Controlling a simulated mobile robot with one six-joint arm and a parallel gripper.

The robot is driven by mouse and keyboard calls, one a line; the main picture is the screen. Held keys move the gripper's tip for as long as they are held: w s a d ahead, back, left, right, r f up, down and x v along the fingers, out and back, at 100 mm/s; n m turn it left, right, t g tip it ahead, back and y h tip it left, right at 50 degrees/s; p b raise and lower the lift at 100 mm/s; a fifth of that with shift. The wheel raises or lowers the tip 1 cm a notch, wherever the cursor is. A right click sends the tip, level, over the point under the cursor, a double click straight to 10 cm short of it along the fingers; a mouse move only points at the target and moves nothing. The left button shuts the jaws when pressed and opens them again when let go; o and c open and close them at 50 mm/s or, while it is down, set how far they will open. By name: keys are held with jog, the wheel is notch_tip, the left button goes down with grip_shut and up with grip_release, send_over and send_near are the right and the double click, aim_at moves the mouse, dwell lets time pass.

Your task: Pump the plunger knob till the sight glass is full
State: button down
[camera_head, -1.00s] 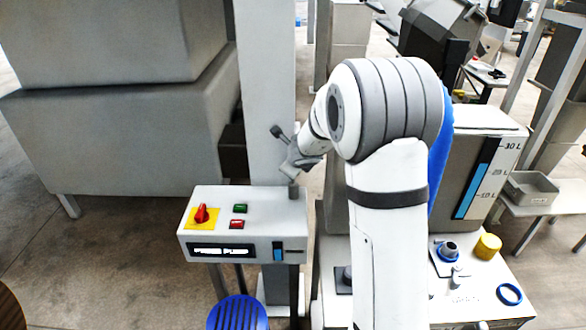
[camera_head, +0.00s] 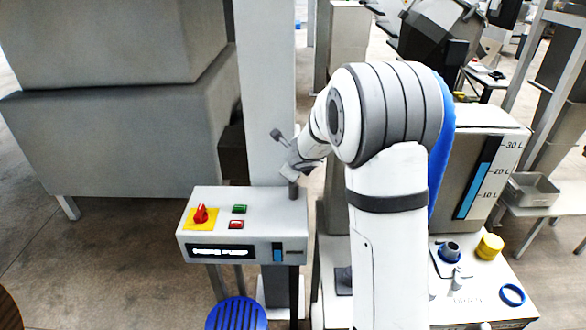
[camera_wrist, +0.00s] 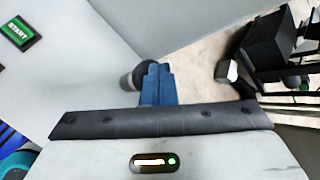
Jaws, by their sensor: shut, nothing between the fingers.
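The plunger (camera_head: 293,191) stands upright at the back right corner of the white pump box. My gripper (camera_head: 290,172) is at its top, pointing down. In the wrist view the shut blue fingers (camera_wrist: 158,82) overlap the dark round knob (camera_wrist: 145,69), partly hiding it; nothing shows between them. I cannot tell whether the fingertips touch the knob. The sight glass (camera_head: 278,252) is a small upright window on the box front, right of the black label plate, with blue in it. Its exact level is too small to read.
The box top carries a red rotary switch (camera_head: 201,214), a green button (camera_head: 239,209) and a red button (camera_head: 236,225). A grey column (camera_head: 268,90) rises behind it. The tank's tall level gauge (camera_head: 474,190) with litre marks stands at right.

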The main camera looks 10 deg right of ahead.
jog(key=shift+f+b, duration=0.8)
jog(key=shift+f, duration=0.1)
dwell(0.4)
dwell(0.4)
jog(key=shift+r+p, duration=2.35)
notch_tip(320, 180, up, 5)
jog(key=p, duration=0.5)
